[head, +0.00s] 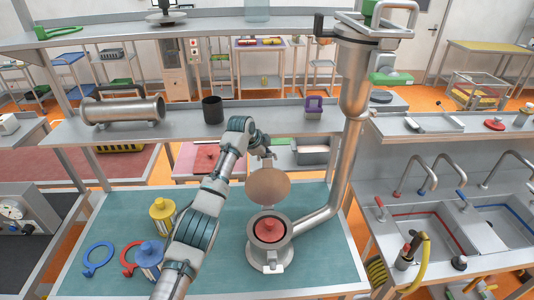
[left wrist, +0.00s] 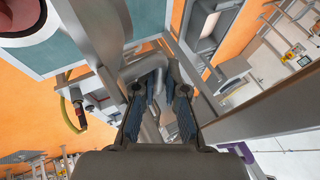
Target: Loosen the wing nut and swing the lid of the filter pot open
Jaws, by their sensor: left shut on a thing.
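The filter pot (head: 254,258) stands on the teal bench mat with its mouth uncovered, and a red round part (head: 268,230) shows inside. Its round tan-coloured lid (head: 268,187) is tilted up at the pot's far side. My left gripper (head: 265,154) is just above the lid's upper edge. In the left wrist view its padded fingers (left wrist: 158,105) are shut around a grey bent bar (left wrist: 150,66), seemingly the lid's handle. A small metal fitting (head: 272,259) is on the pot's front; I cannot tell whether it is the wing nut. My right gripper is out of view.
A thick steel pipe (head: 340,165) rises from the pot's right side. A shelf (head: 245,116) crosses behind the lid. The mat's front right is clear.

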